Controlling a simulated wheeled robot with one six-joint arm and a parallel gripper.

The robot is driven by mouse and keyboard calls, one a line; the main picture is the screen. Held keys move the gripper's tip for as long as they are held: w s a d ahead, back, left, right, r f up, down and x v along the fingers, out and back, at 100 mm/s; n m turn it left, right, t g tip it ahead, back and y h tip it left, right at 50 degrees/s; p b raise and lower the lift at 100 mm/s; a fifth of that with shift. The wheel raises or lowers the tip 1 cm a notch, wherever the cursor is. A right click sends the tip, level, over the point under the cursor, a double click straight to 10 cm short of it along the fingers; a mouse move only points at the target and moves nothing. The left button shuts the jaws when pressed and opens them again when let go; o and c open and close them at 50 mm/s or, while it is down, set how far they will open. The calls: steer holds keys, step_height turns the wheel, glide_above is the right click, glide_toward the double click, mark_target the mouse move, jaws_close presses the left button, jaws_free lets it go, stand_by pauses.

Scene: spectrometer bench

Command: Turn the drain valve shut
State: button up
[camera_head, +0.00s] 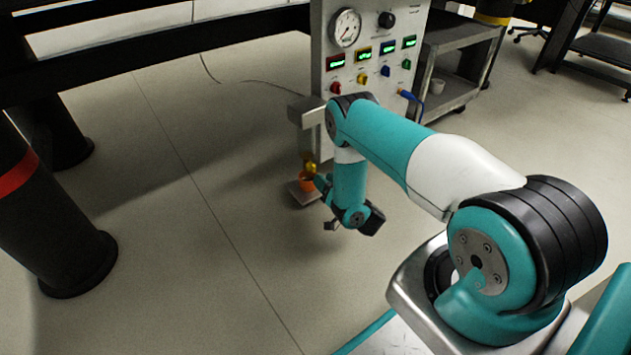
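The drain valve (310,167) is a small brass-coloured part. It sits low on a metal pipe at the left side of the white instrument cabinet (330,128). A small orange part (305,182) shows just below it; I cannot tell whether this is a handle or a cup. My teal arm reaches out and bends down in front of the cabinet. My gripper (331,225) is at the arm's low end, below and to the right of the valve, apparently apart from it. Its fingers are too small to tell whether they are open. The valve's handle position is unclear.
The cabinet carries a round gauge (346,27), green displays and coloured knobs. A small plate (301,195) lies below the valve. A grey cart (455,75) stands to the right. Thick black table legs (50,215) stand at left. Floor between them and the valve is clear.

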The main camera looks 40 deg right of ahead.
mark_target(314, 170)
steer(key=w, duration=0.1)
steer(key=w+b, duration=0.1)
steer(key=w, duration=0.1)
steer(key=w+b, duration=0.1)
steer(key=shift+w+a+f, duration=0.1)
steer(key=shift+w+f, duration=0.15)
steer(key=shift+f, duration=0.05)
steer(key=shift+w+r+b, duration=0.3)
steer(key=shift+w+b, duration=0.2)
steer(key=shift+w, duration=0.05)
steer(key=c, duration=0.7)
